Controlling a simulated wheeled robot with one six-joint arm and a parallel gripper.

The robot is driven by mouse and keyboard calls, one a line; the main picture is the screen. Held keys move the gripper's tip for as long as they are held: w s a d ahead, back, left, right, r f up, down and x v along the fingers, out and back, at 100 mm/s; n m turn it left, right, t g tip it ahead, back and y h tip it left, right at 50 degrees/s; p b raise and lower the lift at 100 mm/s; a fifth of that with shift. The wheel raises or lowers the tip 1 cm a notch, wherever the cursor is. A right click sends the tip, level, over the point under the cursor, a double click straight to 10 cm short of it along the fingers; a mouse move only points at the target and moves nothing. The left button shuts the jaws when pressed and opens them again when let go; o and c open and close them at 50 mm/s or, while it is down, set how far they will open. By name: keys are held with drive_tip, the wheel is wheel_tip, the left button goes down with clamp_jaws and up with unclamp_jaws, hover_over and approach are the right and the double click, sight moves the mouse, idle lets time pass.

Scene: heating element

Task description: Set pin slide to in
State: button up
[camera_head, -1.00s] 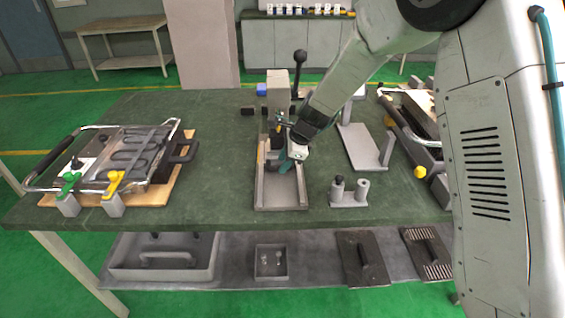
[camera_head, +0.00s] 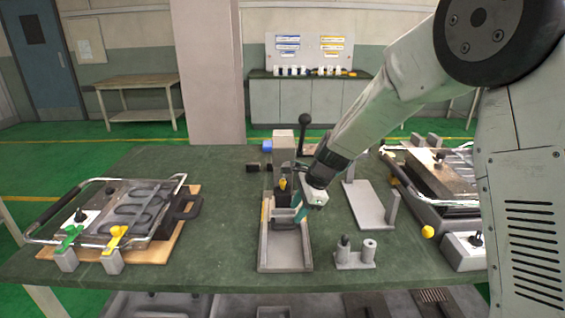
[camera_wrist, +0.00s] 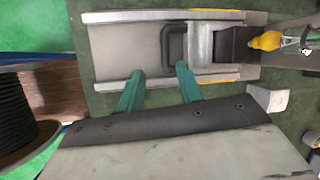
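The pin slide fixture is a grey channel-shaped tray (camera_head: 287,262) in the middle of the green bench. A grey block (camera_wrist: 198,45) with a dark U-shaped handle (camera_wrist: 168,42) sits between the tray's rails, toward the end with the dark block. My gripper (camera_head: 301,215) is over the right side of the tray. In the wrist view my gripper's two teal fingers (camera_wrist: 159,74) are spread apart, with nothing between them. The fingertips appear just beside the handle; I cannot tell whether they touch it. In the head view the gripper partly hides the slide.
A yellow-tipped part (camera_wrist: 268,41) stands behind the slide. A black-knobbed lever (camera_head: 303,130) rises at the back. A small two-post stand (camera_head: 355,255) is front right. Heater assemblies stand left (camera_head: 125,215) and right (camera_head: 440,180). Bench left of the tray is clear.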

drive_tip(key=s+d+r+n+h, duration=0.1)
drive_tip(key=s+d+r+n, duration=0.4)
drive_tip(key=s, duration=0.7)
drive_tip(key=s+d+r+n+h, duration=0.2)
drive_tip(key=s+d+r+n, duration=0.3)
drive_tip(key=s, duration=0.8)
drive_tip(key=s+d+r+n+h, duration=0.1)
drive_tip(key=s+d+r+n, duration=0.5)
drive_tip(key=s, duration=0.7)
drive_tip(key=d, duration=0.2)
drive_tip(key=shift+d+r, duration=0.25)
drive_tip(key=shift+d, duration=0.1)
